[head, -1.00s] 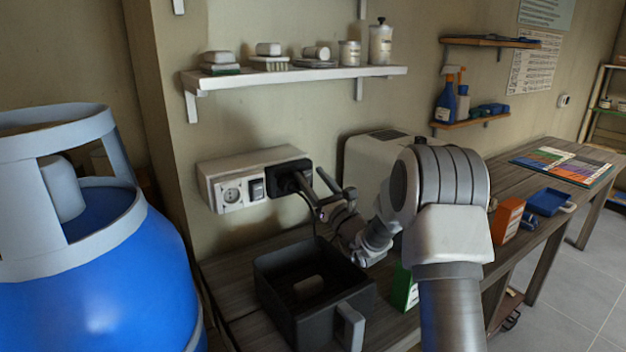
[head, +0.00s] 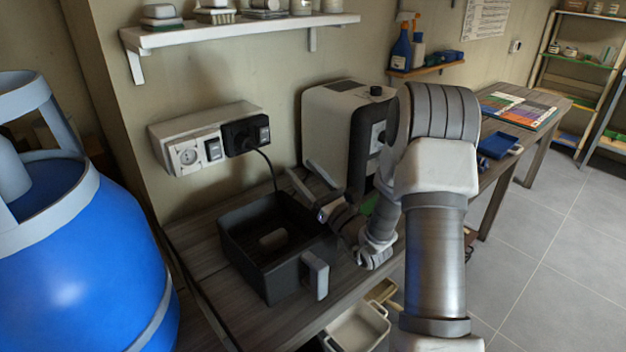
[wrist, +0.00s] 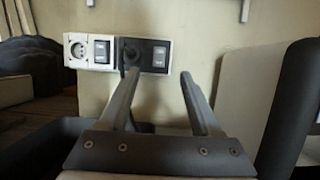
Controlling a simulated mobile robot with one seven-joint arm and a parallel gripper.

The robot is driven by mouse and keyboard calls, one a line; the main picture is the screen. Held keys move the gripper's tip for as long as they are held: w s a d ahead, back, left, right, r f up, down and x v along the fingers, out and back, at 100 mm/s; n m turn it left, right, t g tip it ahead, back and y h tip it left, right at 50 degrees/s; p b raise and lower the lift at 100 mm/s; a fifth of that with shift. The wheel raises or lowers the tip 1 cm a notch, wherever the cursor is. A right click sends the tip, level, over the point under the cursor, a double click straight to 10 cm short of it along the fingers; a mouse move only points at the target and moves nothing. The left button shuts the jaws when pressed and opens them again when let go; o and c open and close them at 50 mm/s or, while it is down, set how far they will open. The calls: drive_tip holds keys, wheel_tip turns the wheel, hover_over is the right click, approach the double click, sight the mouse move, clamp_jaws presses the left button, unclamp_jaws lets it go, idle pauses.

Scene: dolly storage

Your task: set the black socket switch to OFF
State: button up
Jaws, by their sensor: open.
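The black socket (head: 246,136) sits at the right end of a white wall-mounted box, with a plug and a cable hanging down from it. Its switch (head: 264,130) is on its right side; its position is too small to tell. In the wrist view the black socket (wrist: 130,44) and its switch (wrist: 161,57) appear just beyond the fingers. My gripper (head: 300,172) is open and empty, below and right of the socket and apart from it. In the wrist view its fingertips (wrist: 160,74) are spread, the left one overlapping the plug in the picture.
A white socket (head: 186,155) with its own switch (head: 213,149) is left of the black one. A black open bin (head: 240,255) stands below on the bench. A white-and-black appliance (head: 325,125) is to the right. A blue gas cylinder (head: 85,260) fills the left.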

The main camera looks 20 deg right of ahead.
drive_tip(key=shift+v, duration=1.7)
drive_tip(key=s+a+r+n+g+y, duration=0.45)
drive_tip(key=a+n+g, duration=0.25)
drive_tip(key=a, duration=0.2)
drive_tip(key=s+a+r+n+g+y, duration=0.3)
drive_tip(key=s+a+n+g+y, duration=0.1)
drive_tip(key=s+a+n+g, duration=0.3)
drive_tip(key=s+a+f+n+g+h, duration=0.1)
drive_tip(key=s+f+n+g+h, duration=0.2)
drive_tip(key=s+n, duration=0.4)
drive_tip(key=s+a+f+n+g+h, duration=0.1)
drive_tip(key=s+n+g+h, duration=0.25)
drive_tip(key=s+h, duration=0.4)
drive_tip(key=s+d+r+n+t+h, duration=0.2)
drive_tip(key=d+n+t+h, duration=0.1)
drive_tip(key=d, duration=0.3)
drive_tip(key=s+d+r+n+t+h, duration=0.1)
drive_tip(key=s+d+n+t+h, duration=0.15)
drive_tip(key=d+n, duration=0.2)
wheel_tip(320, 180, up, 20)
drive_tip(key=d+p, duration=0.1)
drive_tip(key=p, duration=1.9)
drive_tip(key=shift+w+r+h, duration=0.15)
drive_tip(key=shift+w+h, duration=0.25)
drive_tip(key=shift+h, duration=0.05)
